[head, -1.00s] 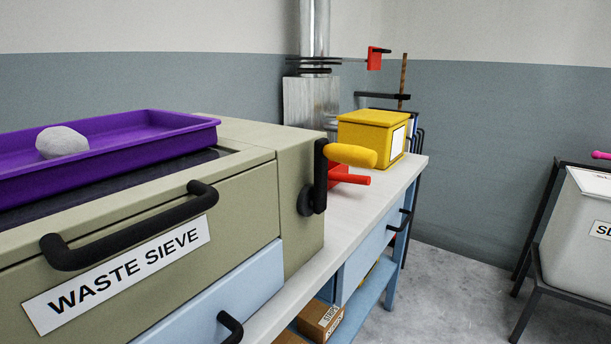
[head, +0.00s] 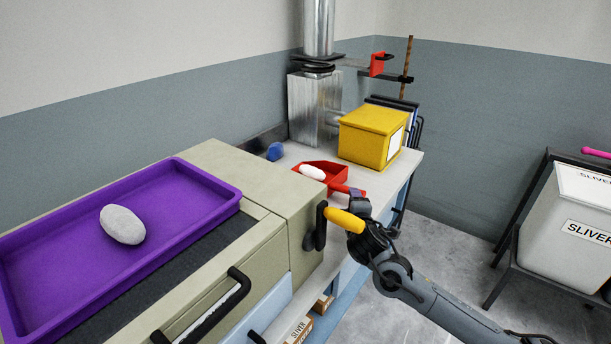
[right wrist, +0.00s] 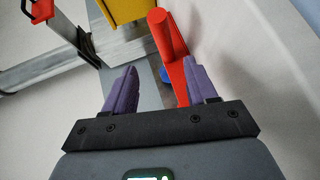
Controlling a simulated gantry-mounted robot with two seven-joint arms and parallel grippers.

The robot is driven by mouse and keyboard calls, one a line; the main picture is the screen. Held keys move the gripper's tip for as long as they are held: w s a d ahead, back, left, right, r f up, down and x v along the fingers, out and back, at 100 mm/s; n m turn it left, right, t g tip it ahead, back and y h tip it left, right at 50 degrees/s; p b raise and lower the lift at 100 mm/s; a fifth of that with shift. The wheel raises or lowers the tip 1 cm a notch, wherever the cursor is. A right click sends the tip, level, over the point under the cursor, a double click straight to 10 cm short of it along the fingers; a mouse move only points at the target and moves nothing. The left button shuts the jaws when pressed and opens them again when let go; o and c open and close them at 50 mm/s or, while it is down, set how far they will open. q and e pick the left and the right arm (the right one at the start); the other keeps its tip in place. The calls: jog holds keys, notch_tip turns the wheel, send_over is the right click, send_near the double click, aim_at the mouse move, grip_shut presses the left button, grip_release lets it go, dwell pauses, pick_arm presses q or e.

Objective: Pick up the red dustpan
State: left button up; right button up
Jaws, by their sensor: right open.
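The red dustpan (head: 334,176) lies on the bench top behind the sieve box, with a white lump (head: 312,172) in its pan. Its handle points right, toward my right gripper (head: 357,201). In the right wrist view the red handle (right wrist: 163,38) runs at the fingers, closer to the right-hand finger. My right gripper (right wrist: 161,75) is open, with purple fingers apart. Whether the handle lies fully between the fingers cannot be told. My left gripper is in neither view.
A yellow bin (head: 372,138) stands behind the dustpan, and a blue lump (head: 275,151) lies to its left. The beige sieve box with its yellow-gripped crank (head: 345,220) is in front. A purple tray (head: 205,188) holds a grey lump. A metal duct (head: 314,110) rises behind.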

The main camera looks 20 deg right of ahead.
aim_at(342, 190)
jog(key=shift+w+a+f+n+y, duration=0.15)
jog(key=shift+w+f+n, duration=0.15)
jog(key=shift+w, duration=0.25)
jog(key=shift+w+a+f+n+y, duration=0.1)
jog(key=shift+w+f+n+y, duration=0.15)
jog(key=shift+w, duration=0.25)
jog(key=shift+b+x, duration=0.75)
jog(key=shift+x, duration=1.2)
jog(key=shift+w+d+f+b, duration=0.1)
jog(key=shift+w+d+b, duration=0.1)
jog(key=shift+w+b, duration=0.15)
jog(key=b+x, duration=0.1)
jog(key=x, duration=0.2)
jog(key=shift+w+d+f+b, duration=0.15)
jog(key=shift+w+b, duration=0.25)
jog(key=shift+w, duration=0.3)
grip_shut()
